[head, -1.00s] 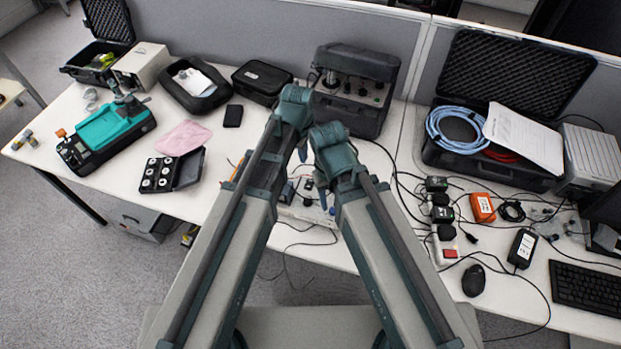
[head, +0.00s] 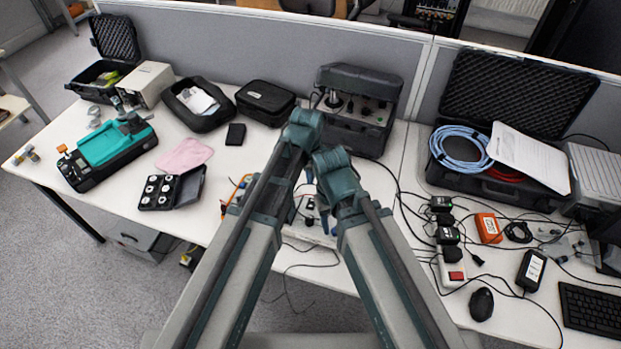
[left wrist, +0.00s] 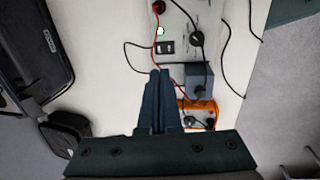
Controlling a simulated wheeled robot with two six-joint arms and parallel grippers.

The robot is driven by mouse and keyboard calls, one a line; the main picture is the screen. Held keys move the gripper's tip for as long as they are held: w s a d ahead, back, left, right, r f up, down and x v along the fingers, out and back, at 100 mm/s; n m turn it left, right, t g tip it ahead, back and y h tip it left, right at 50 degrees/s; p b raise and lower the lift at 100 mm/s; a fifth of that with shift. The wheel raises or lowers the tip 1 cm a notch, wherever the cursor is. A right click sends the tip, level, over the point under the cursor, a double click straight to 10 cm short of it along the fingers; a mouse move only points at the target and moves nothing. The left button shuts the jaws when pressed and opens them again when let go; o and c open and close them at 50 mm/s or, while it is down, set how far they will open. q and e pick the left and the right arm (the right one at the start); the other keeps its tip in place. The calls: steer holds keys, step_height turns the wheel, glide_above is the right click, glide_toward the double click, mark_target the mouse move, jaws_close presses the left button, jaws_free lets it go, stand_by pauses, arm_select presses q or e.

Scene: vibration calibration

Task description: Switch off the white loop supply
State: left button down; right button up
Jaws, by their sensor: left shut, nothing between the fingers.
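In the head view, my left gripper (head: 309,174) shows partly between my arms, and the supply (head: 309,207) is mostly hidden. My right gripper is largely hidden behind its own arm there.
A blue-grey block (left wrist: 199,80) and an orange device (left wrist: 197,113) lie close to the supply, with loose leads around them. A dark machine (head: 352,112) stands behind my arms. Adapters and cables crowd the right. A teal instrument (head: 108,148) is at left.

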mark_target(312, 201)
arm_select(q)
steer(key=f+b, duration=0.3)
steer(key=f, duration=0.1)
steer(key=w+f+b, duration=0.1)
steer(key=f+b, duration=0.7)
steer(key=shift+w+d, duration=0.2)
steer(key=shift+d, duration=0.05)
arm_select(e)
step_height(312, 201, down, 12)
steer(key=shift+r, duration=0.1)
arm_select(q)
steer(key=shift+r, duration=0.1)
